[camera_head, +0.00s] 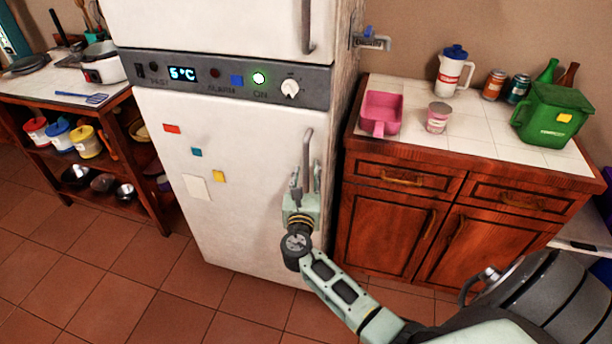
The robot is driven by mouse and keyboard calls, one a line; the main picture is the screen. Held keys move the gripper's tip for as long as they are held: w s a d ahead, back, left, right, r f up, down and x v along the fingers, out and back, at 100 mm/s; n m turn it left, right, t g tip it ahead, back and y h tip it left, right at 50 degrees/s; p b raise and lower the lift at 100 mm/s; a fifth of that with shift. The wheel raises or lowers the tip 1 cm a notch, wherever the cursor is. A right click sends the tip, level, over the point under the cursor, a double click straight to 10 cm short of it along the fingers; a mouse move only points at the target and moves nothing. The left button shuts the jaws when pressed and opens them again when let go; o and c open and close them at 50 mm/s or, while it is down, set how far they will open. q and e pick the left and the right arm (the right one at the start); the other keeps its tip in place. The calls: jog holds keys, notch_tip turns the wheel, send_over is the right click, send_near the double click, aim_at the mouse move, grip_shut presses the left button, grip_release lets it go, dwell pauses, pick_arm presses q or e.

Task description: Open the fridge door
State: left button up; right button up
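The white fridge (240,190) stands in the middle of the view, with its lower door and upper door (210,25) both closed. The lower door has a vertical metal handle (307,148) near its right edge. The upper door has its own handle (307,27). My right gripper (305,184) is at the lower part of the lower door's handle, with its fingers pointing up along it. The fingers overlap the handle in the picture, and I cannot tell whether they close on it. My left gripper is not in view.
A wooden cabinet (390,222) with a tiled top stands close to the fridge's right side, holding a pink container (382,108) and a green bin (553,114). A low shelf table (60,98) stands at left. The tiled floor (120,290) before the fridge is clear.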

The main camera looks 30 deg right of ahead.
jog(key=shift+c, duration=0.2)
grip_shut()
dwell(0.4)
